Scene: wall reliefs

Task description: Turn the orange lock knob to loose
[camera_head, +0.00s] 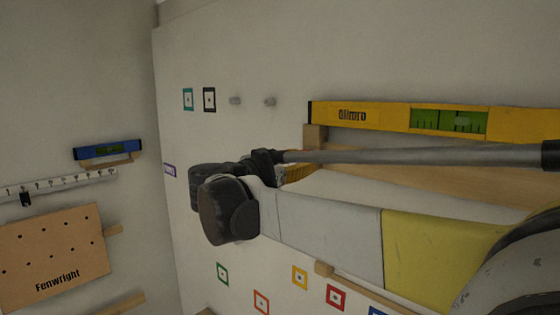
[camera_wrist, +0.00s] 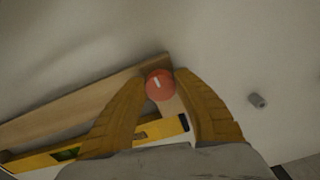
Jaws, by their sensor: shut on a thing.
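The orange lock knob (camera_wrist: 160,85) is a round disc with a short white mark on its face. In the wrist view it sits at the end of a wooden rail, between the tips of my gripper (camera_wrist: 161,80). The yellow fingers are closed in on both sides of the knob. The white mark runs close to upright in that view, slightly tilted. In the head view, my arm hides most of the knob and my gripper (camera_head: 290,172); part of a yellow finger shows by the rail's left end.
A yellow spirit level (camera_head: 385,116) marked Glimro rests along the wooden rail (camera_head: 420,172). Grey pegs (camera_head: 269,101) stick out of the wall to the left. A blue level (camera_head: 108,150) and a Fenwright pegboard (camera_head: 55,258) hang on the side wall. Coloured square markers (camera_head: 300,277) dot the wall below.

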